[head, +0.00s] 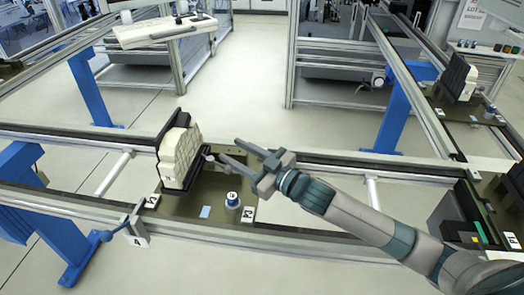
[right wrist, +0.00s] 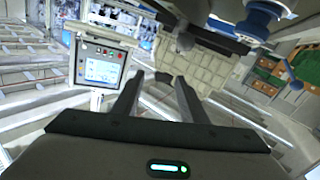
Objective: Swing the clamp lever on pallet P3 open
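A pallet (head: 185,207) sits on the near conveyor and carries a cream block (head: 181,152) in a black upright fixture (head: 165,140). Its tag (head: 248,214) is too small and tilted to read surely. A grey ball knob (head: 209,158), seemingly the clamp lever's end, is beside the block; it also shows in the right wrist view (right wrist: 185,43). The lever's angle is partly hidden. My right gripper (head: 228,149) is open and empty above the pallet's right part, its fingertips close to the knob. In the right wrist view its fingers (right wrist: 159,75) stand apart. My left gripper is not in view.
Another fixture (head: 455,78) stands at upper right. A control screen (right wrist: 101,68) shows in the wrist view.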

